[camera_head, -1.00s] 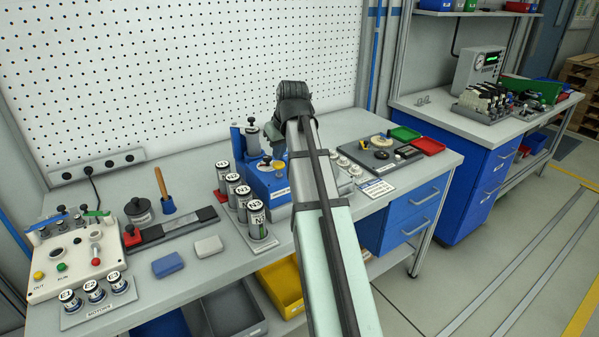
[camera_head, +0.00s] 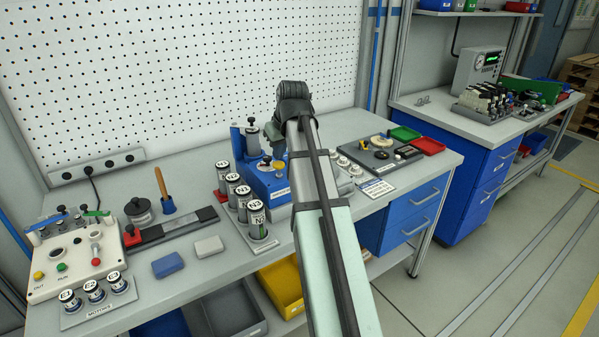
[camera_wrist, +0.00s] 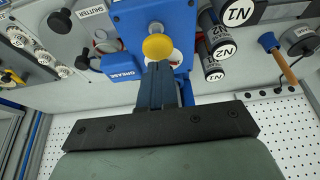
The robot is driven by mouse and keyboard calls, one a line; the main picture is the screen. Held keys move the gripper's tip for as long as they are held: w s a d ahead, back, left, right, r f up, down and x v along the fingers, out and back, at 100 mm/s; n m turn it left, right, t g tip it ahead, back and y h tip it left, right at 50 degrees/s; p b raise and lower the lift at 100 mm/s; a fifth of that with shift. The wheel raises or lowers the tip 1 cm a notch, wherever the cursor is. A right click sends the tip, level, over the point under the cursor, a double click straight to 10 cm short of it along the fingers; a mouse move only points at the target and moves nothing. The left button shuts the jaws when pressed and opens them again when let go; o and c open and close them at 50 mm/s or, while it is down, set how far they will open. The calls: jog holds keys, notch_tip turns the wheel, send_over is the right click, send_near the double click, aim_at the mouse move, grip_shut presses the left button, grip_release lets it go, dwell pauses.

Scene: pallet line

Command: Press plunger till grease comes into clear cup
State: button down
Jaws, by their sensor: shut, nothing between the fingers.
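The blue grease station (camera_head: 264,184) stands on the bench, left of my arm in the head view. Its blue body (camera_wrist: 122,68) with a GREASE label also shows in the wrist view. A round yellow piece (camera_wrist: 157,47) sits at its front, just beyond my fingertips; I cannot tell whether it is grease in the clear cup or a cap. It shows small in the head view (camera_head: 279,165), beside a black knob (camera_head: 265,161). My gripper (camera_wrist: 161,68) is shut and empty, close to the yellow piece; contact is unclear. My arm hides part of the station in the head view.
Several labelled N cylinders (camera_head: 257,218) stand in a rack just left of the station. A panel with buttons (camera_head: 80,255) is at the far left. A black tray with parts (camera_head: 380,155) lies right of my arm. The bench front between is mostly clear.

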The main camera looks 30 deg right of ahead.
aim_at(279, 163)
jog(key=shift+f, duration=1.8)
jog(key=shift+r, duration=3.3)
